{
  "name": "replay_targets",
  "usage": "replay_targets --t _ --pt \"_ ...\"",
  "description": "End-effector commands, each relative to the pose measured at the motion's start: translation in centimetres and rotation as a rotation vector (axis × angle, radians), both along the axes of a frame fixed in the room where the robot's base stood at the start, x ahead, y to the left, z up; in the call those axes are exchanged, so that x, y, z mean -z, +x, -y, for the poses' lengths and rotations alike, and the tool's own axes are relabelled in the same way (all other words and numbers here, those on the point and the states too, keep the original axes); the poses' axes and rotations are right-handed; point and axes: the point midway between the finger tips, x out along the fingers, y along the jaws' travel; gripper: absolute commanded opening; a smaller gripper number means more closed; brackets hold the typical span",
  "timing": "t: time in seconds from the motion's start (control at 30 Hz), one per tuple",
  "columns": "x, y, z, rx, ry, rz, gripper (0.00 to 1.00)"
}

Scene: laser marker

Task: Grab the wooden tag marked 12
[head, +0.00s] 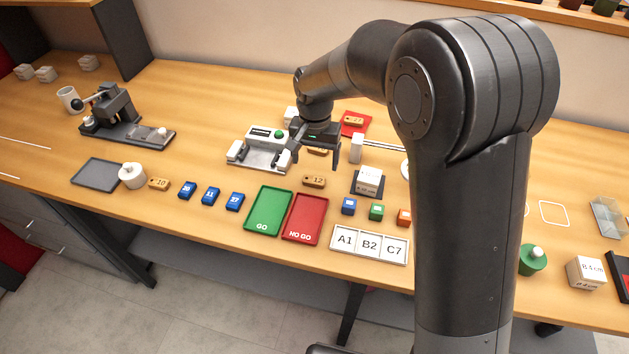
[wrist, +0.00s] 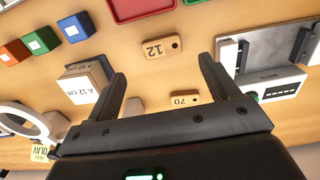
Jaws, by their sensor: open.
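The wooden tag marked 12 (head: 314,181) lies flat on the table behind the red NO GO tray. In the wrist view the tag marked 12 (wrist: 163,47) shows upside down, beyond the fingertips and roughly midway between them. My gripper (head: 314,160) is open and empty above the table, behind the tag. In the wrist view my gripper's (wrist: 160,72) two fingers stand wide apart. Another wooden tag, marked 70 (wrist: 184,99), lies between the fingers in that view, nearer the palm. A tag marked 10 (head: 159,184) lies further left.
The red tray (head: 306,219) and green tray (head: 269,211) lie in front of the tag. The marking device (head: 259,150) stands behind left. A white block on a dark pad (head: 368,181) stands to the right. Blue tags (head: 234,201) lie left. Bare table surrounds the tag.

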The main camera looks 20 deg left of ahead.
Motion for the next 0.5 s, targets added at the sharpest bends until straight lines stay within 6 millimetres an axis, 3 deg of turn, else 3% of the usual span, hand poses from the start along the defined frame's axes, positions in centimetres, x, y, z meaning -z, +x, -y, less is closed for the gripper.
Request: replay_targets --t 0.27,0.5 --pt "2.5 0.0 0.0 0.0 -0.001 -0.002 0.8" --pt "6.0 0.0 -0.2 0.0 -0.001 -0.001 0.8"
